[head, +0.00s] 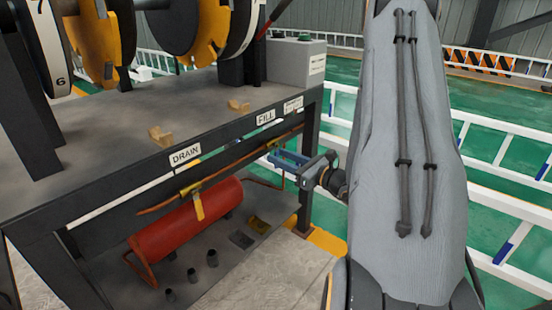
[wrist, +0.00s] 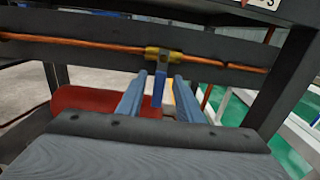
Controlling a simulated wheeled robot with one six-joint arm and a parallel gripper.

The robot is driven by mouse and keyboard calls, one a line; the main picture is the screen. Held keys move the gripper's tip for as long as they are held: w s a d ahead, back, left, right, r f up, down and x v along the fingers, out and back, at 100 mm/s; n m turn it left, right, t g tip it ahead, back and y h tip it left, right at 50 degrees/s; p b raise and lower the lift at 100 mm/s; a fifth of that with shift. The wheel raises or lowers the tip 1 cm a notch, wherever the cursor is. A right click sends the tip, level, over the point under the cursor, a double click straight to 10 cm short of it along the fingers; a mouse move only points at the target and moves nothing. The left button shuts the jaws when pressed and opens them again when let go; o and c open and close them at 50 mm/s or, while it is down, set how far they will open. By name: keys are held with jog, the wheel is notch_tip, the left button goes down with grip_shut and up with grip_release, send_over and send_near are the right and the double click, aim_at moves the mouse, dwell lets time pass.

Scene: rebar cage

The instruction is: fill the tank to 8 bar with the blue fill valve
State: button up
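The blue fill valve handle (wrist: 158,88) hangs down from a brass valve body (wrist: 164,54) on the copper pipe (wrist: 90,42) in the wrist view. My gripper (head: 282,160) is under the bench edge near the FILL label (head: 265,118). In the wrist view, its two blue-grey fingers stand one on each side of the handle, with a gap on both sides. It is open and holds nothing. The red tank (head: 185,220) lies on the lower shelf, and part of it shows behind the left finger (wrist: 75,98). No pressure reading is legible.
A yellow drain handle (head: 198,205) hangs under the DRAIN label (head: 185,155), left of my gripper. The bench's dark front rail and leg (head: 307,205) are close to my gripper. Several sockets stand on the lower shelf. White ladders (head: 510,215) lie on the green floor.

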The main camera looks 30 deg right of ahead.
jog(key=shift+x, duration=1)
jog(key=shift+c, duration=0.2)
grip_shut()
